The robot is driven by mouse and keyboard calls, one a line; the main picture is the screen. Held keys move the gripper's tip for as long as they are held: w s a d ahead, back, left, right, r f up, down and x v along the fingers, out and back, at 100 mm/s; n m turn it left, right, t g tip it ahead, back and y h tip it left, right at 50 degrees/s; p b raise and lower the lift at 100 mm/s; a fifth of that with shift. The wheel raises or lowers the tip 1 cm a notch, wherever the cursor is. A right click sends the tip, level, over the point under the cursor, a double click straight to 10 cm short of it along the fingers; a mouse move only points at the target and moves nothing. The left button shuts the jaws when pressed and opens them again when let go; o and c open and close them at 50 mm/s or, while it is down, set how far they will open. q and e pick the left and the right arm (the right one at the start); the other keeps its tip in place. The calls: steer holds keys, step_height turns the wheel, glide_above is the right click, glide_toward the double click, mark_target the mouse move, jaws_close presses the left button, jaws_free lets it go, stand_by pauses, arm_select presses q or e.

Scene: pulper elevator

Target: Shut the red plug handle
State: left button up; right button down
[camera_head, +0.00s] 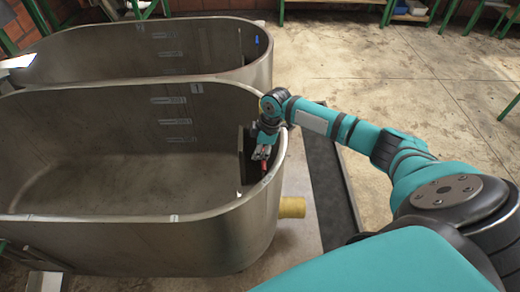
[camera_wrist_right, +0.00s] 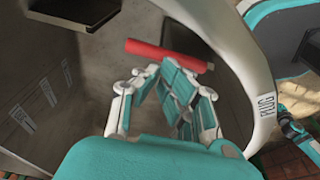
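The red plug handle (camera_head: 265,165) shows as a small red piece at the right inner end of the front metal tub. In the right wrist view the handle (camera_wrist_right: 160,51) is a red bar lying across, just beyond my fingertips. My right gripper (camera_head: 262,152) reaches over the tub's rim and points down inside it, right by the handle. In the wrist view the teal fingers of the right gripper (camera_wrist_right: 163,68) come together at their tips. The tips look very close to the bar or touching it; I cannot tell which. My left gripper is not in view.
The front tub (camera_head: 150,215) has a rim curving around my right wrist. A "PLUG" label (camera_wrist_right: 266,107) is on the rim. A second tub (camera_head: 130,50) stands behind. A yellow pipe end (camera_head: 291,207) sticks out at the right. The concrete floor (camera_head: 400,70) beyond is open.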

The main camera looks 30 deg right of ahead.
steer(key=shift+d+f, duration=0.1)
steer(key=w+a+p+v, duration=0.1)
steer(key=p+v, duration=0.3)
steer(key=v, duration=0.9)
steer(key=shift+a+r, duration=0.2)
steer(key=shift+r, duration=0.4)
